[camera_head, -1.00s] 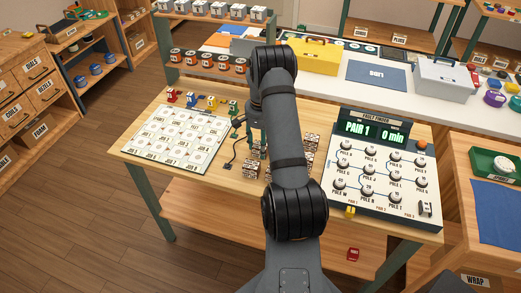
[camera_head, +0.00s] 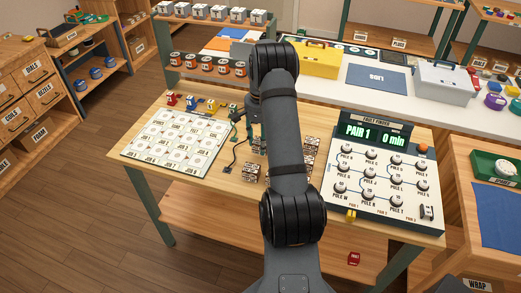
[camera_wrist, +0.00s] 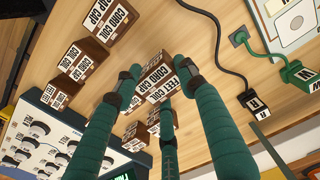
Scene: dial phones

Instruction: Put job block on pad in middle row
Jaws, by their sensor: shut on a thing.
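In the wrist view my gripper (camera_wrist: 159,77) has its green fingers closed around a brown block (camera_wrist: 156,80) with white printed labels, near the other labelled blocks. Whether the block touches the table cannot be told. In the head view my own arm hides most of the gripper and the held block. The white board of pads (camera_head: 178,138) lies on the table's left side, its pads in rows. Similar labelled blocks stand loose on the table, some left of my arm (camera_head: 251,173) and some right of it (camera_head: 310,146).
The fault finder panel (camera_head: 385,175) with round knobs stands on the right of the table. A dark cable with a plug (camera_head: 231,166) lies between board and blocks. The front left tabletop is clear.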

